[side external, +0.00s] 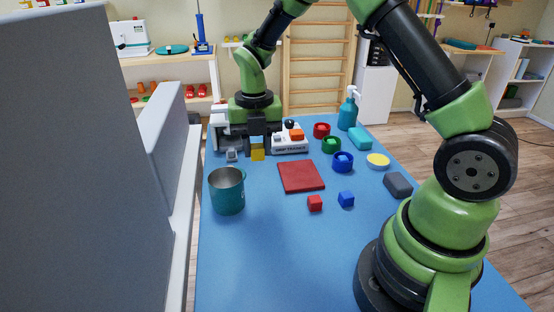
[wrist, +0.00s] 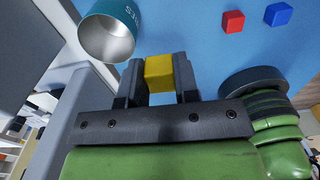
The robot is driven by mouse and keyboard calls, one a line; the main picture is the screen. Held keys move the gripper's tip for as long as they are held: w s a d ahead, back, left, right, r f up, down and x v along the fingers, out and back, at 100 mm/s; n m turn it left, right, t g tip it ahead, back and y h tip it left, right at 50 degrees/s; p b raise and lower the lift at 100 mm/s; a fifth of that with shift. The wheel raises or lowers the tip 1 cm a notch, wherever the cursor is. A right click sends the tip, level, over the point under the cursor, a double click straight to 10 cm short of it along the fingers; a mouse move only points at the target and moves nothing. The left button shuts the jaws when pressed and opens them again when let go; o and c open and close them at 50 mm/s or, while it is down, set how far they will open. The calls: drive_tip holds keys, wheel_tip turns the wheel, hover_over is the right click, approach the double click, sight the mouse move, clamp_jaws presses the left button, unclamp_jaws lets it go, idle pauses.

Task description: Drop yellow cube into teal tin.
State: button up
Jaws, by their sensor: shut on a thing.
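The yellow cube (side external: 258,155) is between the fingers of my gripper (side external: 258,148), near the far end of the blue table. In the wrist view the yellow cube (wrist: 159,74) sits between the two dark fingertips of my gripper (wrist: 160,80), which is shut on it. The teal tin (side external: 227,192) stands upright on the table, nearer the side camera than the gripper, with its open mouth up. In the wrist view the teal tin (wrist: 107,36) shows its empty inside, up and left of the cube. The cube is outside the tin.
A red mat (side external: 301,177), a red cube (side external: 315,203) and a blue cube (side external: 346,199) lie right of the tin. Coloured rings, a grey block (side external: 398,185) and a spray bottle (side external: 348,110) are farther right. A grey panel (side external: 85,160) stands along the left.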

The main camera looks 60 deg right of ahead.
drive_tip(key=w+a+r, duration=0.2)
drive_tip(key=w+r, duration=0.4)
wheel_tip(320, 180, down, 6)
drive_tip(key=shift+s+a, duration=0.15)
drive_tip(key=shift+f, duration=0.1)
drive_tip(key=o, duration=1)
drive_tip(key=shift+c, duration=0.2)
wheel_tip(320, 180, up, 10)
